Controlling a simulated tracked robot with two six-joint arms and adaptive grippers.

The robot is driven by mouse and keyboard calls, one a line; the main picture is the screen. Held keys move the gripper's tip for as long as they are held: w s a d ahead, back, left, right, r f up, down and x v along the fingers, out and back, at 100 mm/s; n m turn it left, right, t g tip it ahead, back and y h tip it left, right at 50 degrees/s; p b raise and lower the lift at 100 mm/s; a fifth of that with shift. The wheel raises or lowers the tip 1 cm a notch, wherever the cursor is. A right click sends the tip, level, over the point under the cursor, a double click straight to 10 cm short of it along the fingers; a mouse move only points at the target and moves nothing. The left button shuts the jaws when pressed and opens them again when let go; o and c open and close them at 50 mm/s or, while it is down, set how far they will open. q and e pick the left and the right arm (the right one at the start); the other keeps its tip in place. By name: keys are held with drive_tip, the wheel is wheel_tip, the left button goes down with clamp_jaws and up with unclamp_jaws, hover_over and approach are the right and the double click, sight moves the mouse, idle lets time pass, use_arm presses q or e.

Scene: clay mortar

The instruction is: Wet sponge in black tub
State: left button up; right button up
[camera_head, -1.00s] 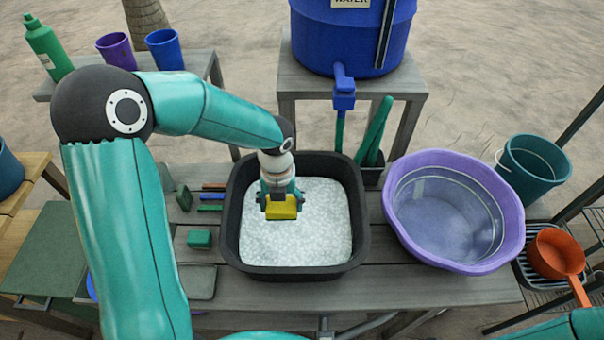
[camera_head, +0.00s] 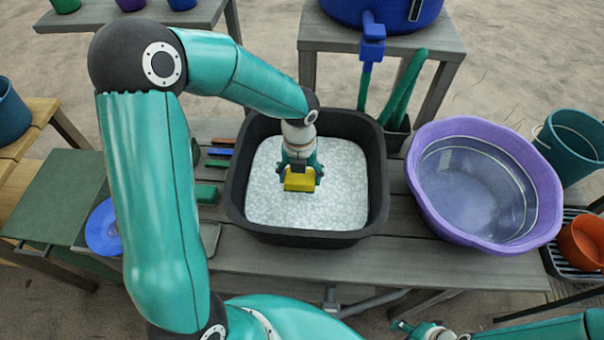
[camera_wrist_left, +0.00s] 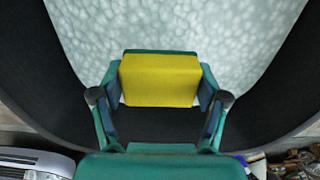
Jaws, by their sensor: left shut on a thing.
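The black tub (camera_head: 235,205) stands on the grey table and is filled with white, bubbly suds (camera_head: 345,190). The sponge (camera_head: 299,182) is a yellow block with a thin green layer along one edge.
A purple basin (camera_head: 435,205) of water stands right of the tub. A blue water tank with a tap (camera_head: 373,45) is behind. Green and coloured small items (camera_head: 219,153) lie left of the tub.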

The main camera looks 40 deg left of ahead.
use_arm(q)
wheel_tip(320, 180, down, 9)
drive_tip(key=b, duration=0.7)
drive_tip(key=shift+r, duration=0.1)
drive_tip(key=shift+r, duration=0.15)
idle(0.4)
wheel_tip(320, 180, up, 17)
drive_tip(key=p, duration=1.5)
drive_tip(key=shift+p, duration=0.3)
drive_tip(key=shift+f, duration=0.25)
